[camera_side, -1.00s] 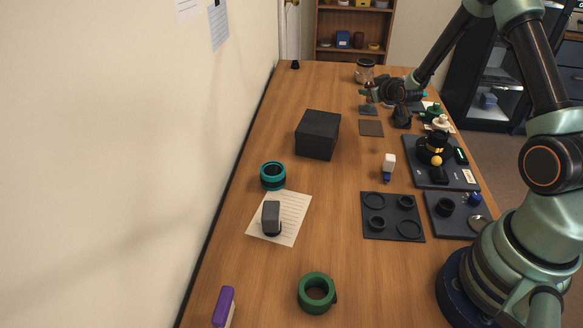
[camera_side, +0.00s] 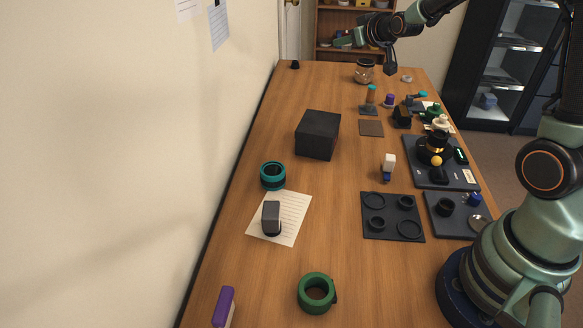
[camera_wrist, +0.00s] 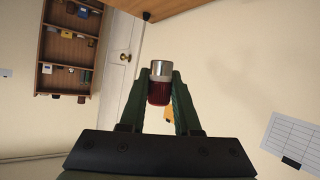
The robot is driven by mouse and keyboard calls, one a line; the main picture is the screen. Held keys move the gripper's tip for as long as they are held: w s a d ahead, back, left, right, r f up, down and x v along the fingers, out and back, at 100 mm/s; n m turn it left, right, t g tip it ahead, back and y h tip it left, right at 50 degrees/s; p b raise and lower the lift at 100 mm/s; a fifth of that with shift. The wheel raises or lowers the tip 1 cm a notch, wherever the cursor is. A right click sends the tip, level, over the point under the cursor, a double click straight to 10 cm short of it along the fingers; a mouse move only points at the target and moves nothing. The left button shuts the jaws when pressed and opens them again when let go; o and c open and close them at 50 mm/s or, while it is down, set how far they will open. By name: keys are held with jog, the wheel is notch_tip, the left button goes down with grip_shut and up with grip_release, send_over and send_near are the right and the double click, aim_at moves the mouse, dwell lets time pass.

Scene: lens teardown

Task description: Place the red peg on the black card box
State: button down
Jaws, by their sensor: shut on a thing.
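The red peg (camera_wrist: 158,94), dark red with a silver end, sits between the fingers of my gripper (camera_wrist: 160,80) in the wrist view. The fingers are shut on it. In the side view my gripper (camera_side: 343,41) is raised in the air above the far end of the table; I cannot make out the peg there. The black card box (camera_side: 318,134) stands on the table left of centre, with its flat top bare. My gripper is high above and well beyond it.
A glass jar (camera_side: 364,71) and a teal-topped piece on a dark base (camera_side: 369,110) stand at the far end. A teal ring (camera_side: 272,176) lies in front of the box. Dark trays (camera_side: 392,229) with parts line the right.

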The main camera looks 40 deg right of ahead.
notch_tip(320, 180, up, 3)
jog(key=y, duration=0.2)
send_over(319, 122)
jog(key=shift+t, duration=0.3)
notch_tip(319, 122, down, 20)
jog(key=shift+r, duration=0.1)
jog(key=shift+f, duration=0.2)
jog(key=c, duration=0.6)
grip_release()
jog(key=shift+r, duration=0.1)
